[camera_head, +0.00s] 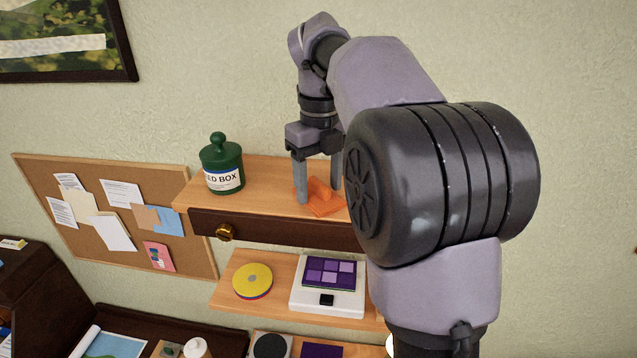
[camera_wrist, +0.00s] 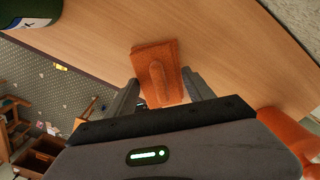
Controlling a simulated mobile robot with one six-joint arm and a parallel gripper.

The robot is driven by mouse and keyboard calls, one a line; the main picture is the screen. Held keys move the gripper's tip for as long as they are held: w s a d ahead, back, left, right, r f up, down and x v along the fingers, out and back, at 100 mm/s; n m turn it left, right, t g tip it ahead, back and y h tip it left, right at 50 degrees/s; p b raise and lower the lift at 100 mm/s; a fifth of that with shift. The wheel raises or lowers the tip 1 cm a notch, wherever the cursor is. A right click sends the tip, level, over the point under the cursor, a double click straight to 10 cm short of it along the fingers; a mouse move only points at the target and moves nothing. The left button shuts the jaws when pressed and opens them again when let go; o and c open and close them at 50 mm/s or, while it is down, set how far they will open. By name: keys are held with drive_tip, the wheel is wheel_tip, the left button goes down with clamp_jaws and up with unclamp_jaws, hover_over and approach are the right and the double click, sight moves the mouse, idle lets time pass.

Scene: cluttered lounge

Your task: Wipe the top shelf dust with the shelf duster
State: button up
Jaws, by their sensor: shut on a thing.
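The orange shelf duster (camera_head: 322,204) has a flat square pad with a raised grip on top. It is at the top shelf (camera_head: 262,172), and it also shows in the wrist view (camera_wrist: 157,58). My gripper (camera_head: 318,188) points down from above and is shut on the duster's grip; its fingers also show in the wrist view (camera_wrist: 162,92). The pad looks to lie on or just above the light wood surface; I cannot tell which. I see no clear dust on the bare part of the shelf. My arm hides the shelf's right end in the head view.
A green lidded jar (camera_head: 222,165) stands left of the duster on the same shelf. Another orange object (camera_wrist: 290,140) shows at the wrist view's right edge. A lower shelf (camera_head: 228,290) holds a yellow disc (camera_head: 252,280) and a white device (camera_head: 328,298). Bare wood lies between jar and duster.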

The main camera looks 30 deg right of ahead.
drive_tip(key=shift+w+d+r+p, duration=0.2)
drive_tip(key=shift+w+p, duration=0.1)
drive_tip(key=shift+p, duration=0.1)
drive_tip(key=shift+w+d+f+p, duration=0.15)
drive_tip(key=shift+w+d+p, duration=0.45)
drive_tip(key=shift+w, duration=0.4)
drive_tip(key=shift+w+d+p, duration=0.4)
drive_tip(key=shift+w+p, duration=0.05)
drive_tip(key=shift+p, duration=0.05)
drive_tip(key=shift+w+d+f, duration=0.15)
drive_tip(key=shift+w+d, duration=0.15)
drive_tip(key=shift+w, duration=0.2)
drive_tip(key=shift+r, duration=3)
drive_tip(key=shift+r, duration=1.5)
